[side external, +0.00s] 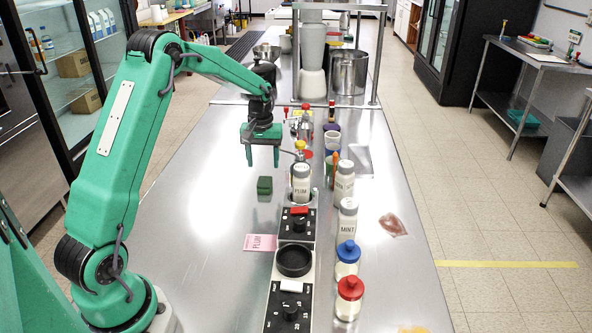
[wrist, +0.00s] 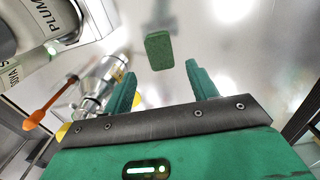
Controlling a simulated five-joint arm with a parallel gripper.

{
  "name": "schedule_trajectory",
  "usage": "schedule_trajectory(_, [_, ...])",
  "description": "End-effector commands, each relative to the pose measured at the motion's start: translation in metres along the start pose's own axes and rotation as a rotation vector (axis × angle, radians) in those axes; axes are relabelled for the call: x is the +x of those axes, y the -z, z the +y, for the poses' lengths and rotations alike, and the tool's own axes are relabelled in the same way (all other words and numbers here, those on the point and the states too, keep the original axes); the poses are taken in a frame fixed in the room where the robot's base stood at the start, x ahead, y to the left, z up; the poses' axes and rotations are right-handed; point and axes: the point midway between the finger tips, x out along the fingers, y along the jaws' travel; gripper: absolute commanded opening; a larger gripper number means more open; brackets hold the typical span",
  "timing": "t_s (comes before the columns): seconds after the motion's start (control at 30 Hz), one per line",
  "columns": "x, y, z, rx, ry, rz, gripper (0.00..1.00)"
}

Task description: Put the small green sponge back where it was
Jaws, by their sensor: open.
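The small green sponge (side external: 264,186) rests on the steel counter, left of the PLUM bottle, in the side view. It also shows in the wrist view (wrist: 159,51) as a green block beyond my fingertips, on bare steel. My gripper (side external: 262,160) is open and empty, above the counter and over the sponge, apart from it. In the wrist view the two green fingers (wrist: 160,82) stand apart with nothing between them, and the sponge lies just past the gap.
The PLUM bottle (side external: 301,184) stands close to the right of the sponge. The MINT bottle (side external: 347,219), a blue-lidded jar (side external: 347,258) and a red-lidded jar (side external: 349,296) stand nearer. A pink PLUM card (side external: 260,242) lies on the counter. Bare steel is left of the sponge.

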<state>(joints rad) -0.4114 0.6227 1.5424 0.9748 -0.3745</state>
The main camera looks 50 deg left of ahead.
Motion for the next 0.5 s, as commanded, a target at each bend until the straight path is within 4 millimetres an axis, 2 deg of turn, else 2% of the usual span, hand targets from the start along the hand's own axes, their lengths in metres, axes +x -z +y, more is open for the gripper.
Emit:
schedule_trajectory(0.03, [-0.009,0.001,0.0,0.0,-0.001,0.003,0.58])
schedule_trajectory(0.2, [-0.031,0.001,0.0,0.0,-0.001,0.002,0.58])
schedule_trajectory(0.5, [-0.045,0.0,0.0,0.0,0.001,-0.001,0.58])
